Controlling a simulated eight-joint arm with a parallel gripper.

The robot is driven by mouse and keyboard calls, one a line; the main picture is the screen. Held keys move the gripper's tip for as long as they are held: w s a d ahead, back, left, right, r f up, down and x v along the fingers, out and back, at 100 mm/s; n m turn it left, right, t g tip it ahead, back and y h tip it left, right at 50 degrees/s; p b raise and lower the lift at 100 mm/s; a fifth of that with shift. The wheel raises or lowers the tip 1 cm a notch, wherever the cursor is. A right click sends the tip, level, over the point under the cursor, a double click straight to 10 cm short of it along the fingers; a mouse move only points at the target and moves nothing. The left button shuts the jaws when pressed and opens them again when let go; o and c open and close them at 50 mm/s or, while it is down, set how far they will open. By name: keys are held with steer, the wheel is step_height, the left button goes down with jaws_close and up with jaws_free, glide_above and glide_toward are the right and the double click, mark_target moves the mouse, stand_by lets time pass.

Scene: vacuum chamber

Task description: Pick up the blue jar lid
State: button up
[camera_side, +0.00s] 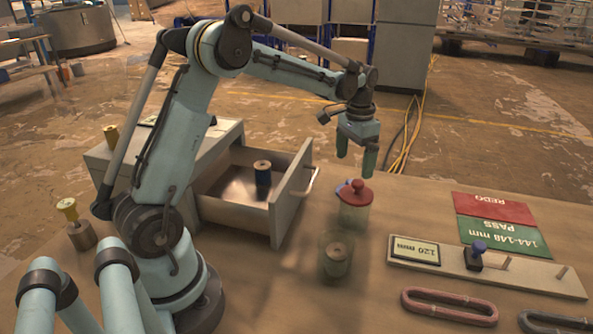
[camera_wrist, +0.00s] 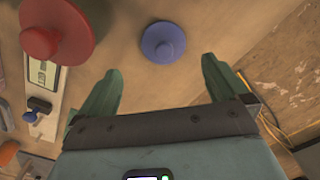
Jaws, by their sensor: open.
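The blue jar lid (camera_wrist: 163,42) is a round disc with a knob on top. In the wrist view it lies on the table, ahead of and between the fingertips. In the side view only a sliver of it (camera_side: 343,188) shows behind the red-lidded jar. My gripper (camera_side: 355,162) points down above the table, above and behind that jar in the side view. In the wrist view my gripper (camera_wrist: 161,68) has its two green fingers wide apart with nothing between them. The lid is apart from both fingers.
The glass jar with a red lid (camera_side: 355,192) stands close to the blue lid. An open glass jar (camera_side: 337,262) holding a spool stands nearer. An open drawer (camera_side: 293,192) with a blue spool (camera_side: 262,174) is at left. A board (camera_side: 487,268) with pegs lies at right.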

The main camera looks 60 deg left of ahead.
mark_target(351, 181)
steer(key=f, duration=0.8)
steer(key=shift+w+a, duration=0.15)
steer(key=shift+a, duration=0.1)
steer(key=shift+c, duration=0.3)
steer(key=c, duration=1)
